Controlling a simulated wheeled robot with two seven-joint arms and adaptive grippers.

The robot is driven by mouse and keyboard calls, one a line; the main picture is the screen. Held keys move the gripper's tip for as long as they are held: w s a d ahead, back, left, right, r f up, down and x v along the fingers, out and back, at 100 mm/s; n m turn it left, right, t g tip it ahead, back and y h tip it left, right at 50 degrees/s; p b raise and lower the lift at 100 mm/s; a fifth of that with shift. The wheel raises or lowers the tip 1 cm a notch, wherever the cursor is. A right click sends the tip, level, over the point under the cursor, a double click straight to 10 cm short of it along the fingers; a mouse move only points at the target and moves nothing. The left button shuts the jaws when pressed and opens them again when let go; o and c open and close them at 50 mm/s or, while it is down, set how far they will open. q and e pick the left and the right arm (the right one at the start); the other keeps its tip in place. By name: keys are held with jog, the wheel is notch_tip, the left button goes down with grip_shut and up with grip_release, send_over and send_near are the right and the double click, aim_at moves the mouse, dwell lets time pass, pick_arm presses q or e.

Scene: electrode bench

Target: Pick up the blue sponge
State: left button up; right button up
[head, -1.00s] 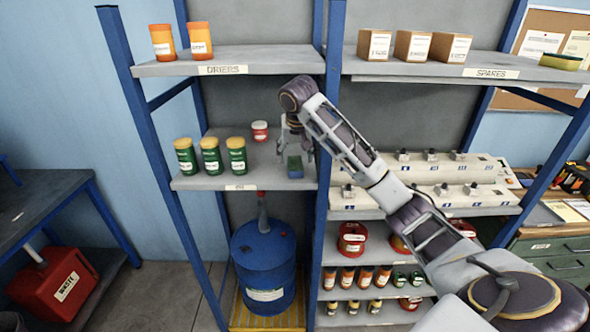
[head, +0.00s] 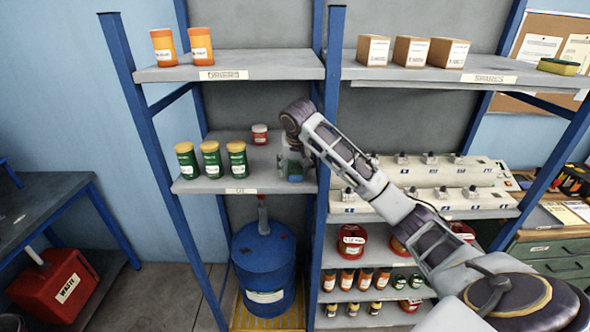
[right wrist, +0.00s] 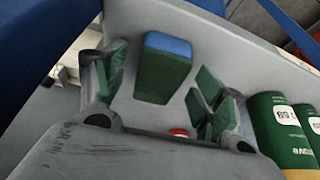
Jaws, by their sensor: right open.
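The blue sponge (head: 295,178), a small block with blue and green faces, is on the middle left shelf near the blue post. It is mostly hidden by my right gripper (head: 291,165) in the head view. In the right wrist view the sponge (right wrist: 165,68) shows its blue end and long green face. My right gripper (right wrist: 160,92) is open, with one green-padded finger on each side of the sponge and gaps between. I see no grip on it. My left gripper is not in view.
Several green jars (head: 211,160) with yellow lids stand left on the same shelf; they show close to the right finger in the wrist view (right wrist: 270,130). A small red jar (head: 260,134) stands behind. The upper shelf (head: 240,65) is above, the blue post (head: 328,120) close right.

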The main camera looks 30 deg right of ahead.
jog(key=shift+w+d+f, duration=0.1)
jog(key=shift+w+f, duration=0.15)
jog(key=shift+f, duration=0.35)
jog(key=shift+c, duration=0.2)
jog(key=c, duration=0.7)
